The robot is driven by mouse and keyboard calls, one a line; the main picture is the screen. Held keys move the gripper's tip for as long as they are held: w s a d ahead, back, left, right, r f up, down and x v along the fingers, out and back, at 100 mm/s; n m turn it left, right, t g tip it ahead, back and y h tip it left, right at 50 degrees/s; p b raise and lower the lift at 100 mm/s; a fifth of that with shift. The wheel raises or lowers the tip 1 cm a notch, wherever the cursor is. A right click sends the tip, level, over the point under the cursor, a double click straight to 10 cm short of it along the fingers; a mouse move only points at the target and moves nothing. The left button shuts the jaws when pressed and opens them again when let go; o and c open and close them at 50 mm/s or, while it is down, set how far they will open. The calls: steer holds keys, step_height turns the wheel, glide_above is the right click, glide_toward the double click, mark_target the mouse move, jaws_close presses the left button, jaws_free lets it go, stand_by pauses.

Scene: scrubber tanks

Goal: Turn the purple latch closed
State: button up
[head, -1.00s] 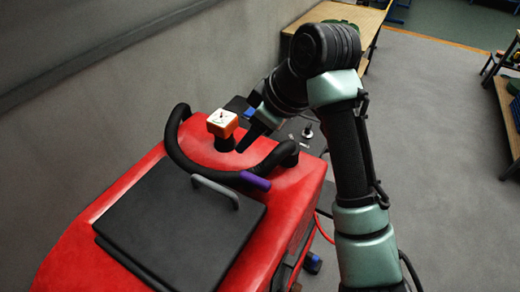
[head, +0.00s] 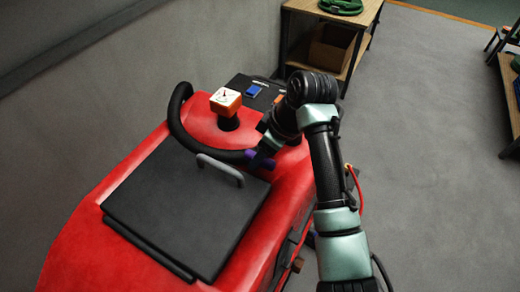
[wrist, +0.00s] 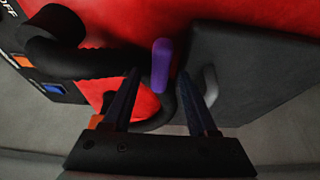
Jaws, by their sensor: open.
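The purple latch (head: 258,160) is a short rounded bar beside the black curved handlebar on the red scrubber tank; my gripper partly hides it in the head view. In the wrist view the latch (wrist: 161,65) stands nearly upright in the picture, between the tips of my gripper (wrist: 160,76). The two dark fingers are apart, one on each side of it, with no clear contact. I cannot tell how far the tips reach down along the latch. In the head view my gripper (head: 266,148) points down at the latch.
The black handlebar (head: 179,127) curves around a white-and-orange gauge block (head: 226,101). A black lid (head: 185,207) with a grey handle (head: 220,168) lies close by. A panel with a blue button (head: 254,91) is behind. Grey floor (head: 430,150) is open at right.

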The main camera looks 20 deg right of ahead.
steer(key=shift+w+a+f, duration=0.15)
steer(key=shift+w+f, duration=0.05)
steer(key=shift+f, duration=0.15)
jaws_close()
